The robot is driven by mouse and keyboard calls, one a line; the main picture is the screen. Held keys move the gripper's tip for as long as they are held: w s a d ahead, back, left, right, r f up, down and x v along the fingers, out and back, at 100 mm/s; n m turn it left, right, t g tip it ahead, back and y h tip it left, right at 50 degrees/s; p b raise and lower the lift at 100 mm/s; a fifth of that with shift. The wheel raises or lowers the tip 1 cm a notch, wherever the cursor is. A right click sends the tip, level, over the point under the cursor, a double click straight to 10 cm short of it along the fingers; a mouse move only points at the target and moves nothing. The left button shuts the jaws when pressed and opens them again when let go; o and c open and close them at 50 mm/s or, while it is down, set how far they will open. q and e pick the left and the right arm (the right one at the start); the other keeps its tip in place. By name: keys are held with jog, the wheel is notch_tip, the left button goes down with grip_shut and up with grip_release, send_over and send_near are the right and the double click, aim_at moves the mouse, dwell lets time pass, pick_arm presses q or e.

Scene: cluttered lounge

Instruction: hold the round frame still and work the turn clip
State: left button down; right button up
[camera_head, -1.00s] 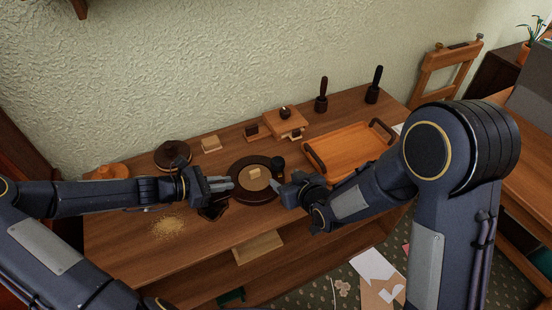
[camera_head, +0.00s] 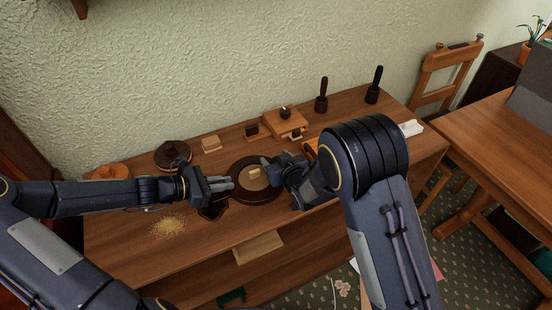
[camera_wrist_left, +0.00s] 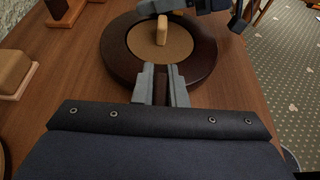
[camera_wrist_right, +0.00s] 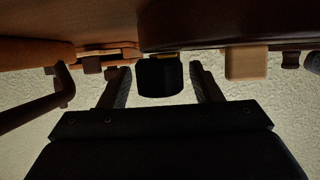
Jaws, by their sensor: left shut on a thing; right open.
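The round frame (camera_head: 240,192) is a dark brown ring lying on the cabinet top, with a cork-coloured disc and a small pale wooden block (camera_wrist_left: 163,30) at its middle. My left gripper (camera_head: 226,184) is shut on a dark part at the frame's left side, seen between the fingers in the left wrist view (camera_wrist_left: 160,75). The right gripper hides the knob in the head view. I cannot tell whether block or knob is the turn clip.
Behind the frame stand a dark lidded pot (camera_head: 172,155), a pale block (camera_head: 211,144), a stacked wooden box (camera_head: 287,123) and two dark-handled tools (camera_head: 321,96). A pile of grains (camera_head: 168,226) lies at front left. My right arm mostly hides an orange tray.

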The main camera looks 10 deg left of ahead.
jog(key=shift+w+a+f, duration=0.1)
jog(key=shift+w+a, duration=0.05)
jog(key=shift+w, duration=0.05)
jog(key=c, duration=1)
jog(key=shift+n+g+y, duration=0.4)
jog(key=shift+n+y, duration=0.1)
jog(key=shift+s+a+n+g+y, duration=0.1)
jog(key=shift+n+g+y, duration=0.5)
jog(key=shift+n, duration=0.2)
